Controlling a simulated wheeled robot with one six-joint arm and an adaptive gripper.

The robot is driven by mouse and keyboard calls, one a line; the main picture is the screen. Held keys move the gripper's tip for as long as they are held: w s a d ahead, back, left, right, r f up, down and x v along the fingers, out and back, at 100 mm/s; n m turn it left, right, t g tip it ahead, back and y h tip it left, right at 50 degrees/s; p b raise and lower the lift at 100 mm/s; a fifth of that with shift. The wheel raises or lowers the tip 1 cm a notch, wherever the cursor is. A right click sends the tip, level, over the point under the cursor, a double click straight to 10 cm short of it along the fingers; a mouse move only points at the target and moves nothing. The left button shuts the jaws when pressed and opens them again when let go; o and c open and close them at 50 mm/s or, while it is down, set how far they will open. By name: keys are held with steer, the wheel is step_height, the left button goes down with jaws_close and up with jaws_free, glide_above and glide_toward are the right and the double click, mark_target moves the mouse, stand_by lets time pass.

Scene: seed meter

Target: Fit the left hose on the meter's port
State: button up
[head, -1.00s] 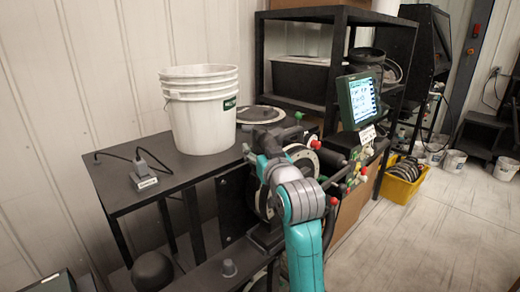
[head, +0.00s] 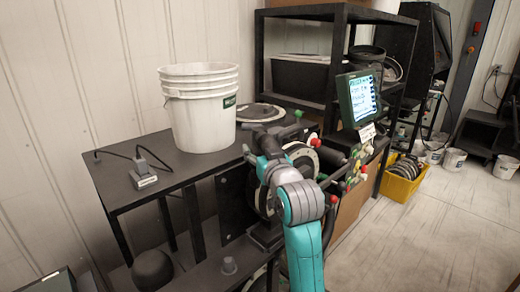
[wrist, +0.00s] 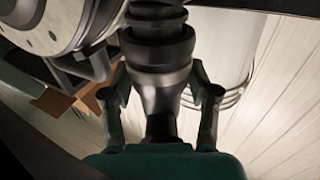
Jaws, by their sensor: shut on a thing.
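My gripper (wrist: 160,98) is shut on a dark hose end (wrist: 160,78) in the wrist view, with one finger on each side. A wider black ringed collar (wrist: 157,48) sits in line with it, towards the top of the picture. I cannot tell whether this collar belongs to the hose or to the port, or whether the two are joined. The meter's round pale housing (wrist: 60,22) is close by at the upper left. In the head view the meter's round face (head: 302,158) shows behind my teal arm, which hides the gripper and the hose end.
A stack of white buckets (head: 200,120) stands on the black table (head: 120,200), beside a small grey device (head: 142,179) with a cable. A screen (head: 359,97) stands right of the meter.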

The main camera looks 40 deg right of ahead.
steer(key=shift+f, duration=0.1)
steer(key=o, duration=1.4)
steer(key=shift+o, duration=0.2)
step_height(320, 180, up, 10)
